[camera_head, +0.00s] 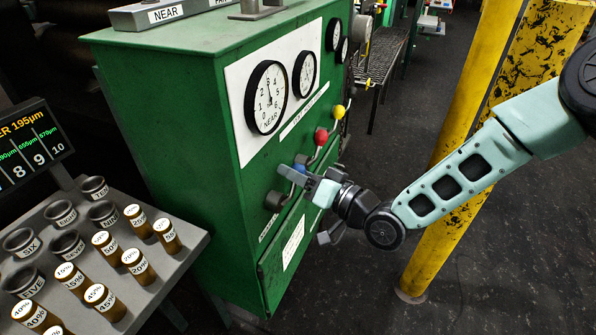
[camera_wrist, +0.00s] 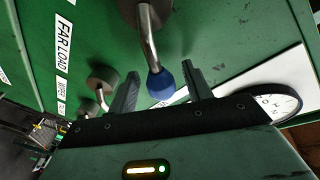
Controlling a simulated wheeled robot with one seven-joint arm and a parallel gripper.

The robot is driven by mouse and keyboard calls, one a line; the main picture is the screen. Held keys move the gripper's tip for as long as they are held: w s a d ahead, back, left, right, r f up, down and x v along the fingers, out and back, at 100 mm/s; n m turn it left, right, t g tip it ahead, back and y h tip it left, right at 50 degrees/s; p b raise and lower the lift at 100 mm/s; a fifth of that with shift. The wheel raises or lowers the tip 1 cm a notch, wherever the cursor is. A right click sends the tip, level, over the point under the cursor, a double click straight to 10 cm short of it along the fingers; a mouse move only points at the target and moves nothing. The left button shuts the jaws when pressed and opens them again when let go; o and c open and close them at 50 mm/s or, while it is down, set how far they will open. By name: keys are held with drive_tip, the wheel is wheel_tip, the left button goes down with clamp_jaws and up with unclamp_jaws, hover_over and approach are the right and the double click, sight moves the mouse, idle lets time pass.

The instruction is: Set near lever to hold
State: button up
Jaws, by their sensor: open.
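The near lever has a blue knob (camera_wrist: 161,84) on a bent metal rod from a dark round hub, on the green cabinet (camera_head: 170,100) front. My gripper (camera_wrist: 160,73) is open, with one finger on each side of the blue knob and visible gaps to it. In the head view my gripper (camera_head: 297,180) is at the cabinet face below the NEAR gauge (camera_head: 268,97) and hides most of this lever; its hub (camera_head: 275,200) shows beside the fingers. The lever's setting marks cannot be read.
Levers with a red knob (camera_head: 321,136) and a yellow knob (camera_head: 338,112) stand farther along the panel. A tray of labelled cups and brown bottles (camera_head: 109,302) is at lower left. A yellow post (camera_head: 440,200) stands close behind my arm. Dark floor lies open at right.

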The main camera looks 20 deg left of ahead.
clamp_jaws()
drive_tip(key=shift+s+b, duration=0.1)
drive_tip(key=shift+b, duration=0.25)
drive_tip(key=n+b, duration=0.1)
drive_tip(key=s+n+b, duration=0.1)
drive_tip(key=b, duration=0.1)
drive_tip(key=n+b, duration=0.1)
drive_tip(key=shift+s+a+r+y, duration=0.15)
drive_tip(key=shift+s+r+y, duration=0.15)
drive_tip(key=shift+y, duration=0.1)
drive_tip(key=s+n+b, duration=0.1)
drive_tip(key=n+b, duration=0.1)
drive_tip(key=s+n+y+b, duration=0.1)
drive_tip(key=n+b, duration=0.1)
drive_tip(key=b, duration=0.1)
drive_tip(key=shift+r, duration=0.3)
drive_tip(key=shift+s+r+n+b, duration=0.15)
drive_tip(key=shift+s+n+b, duration=0.15)
drive_tip(key=shift+n+b, duration=0.5)
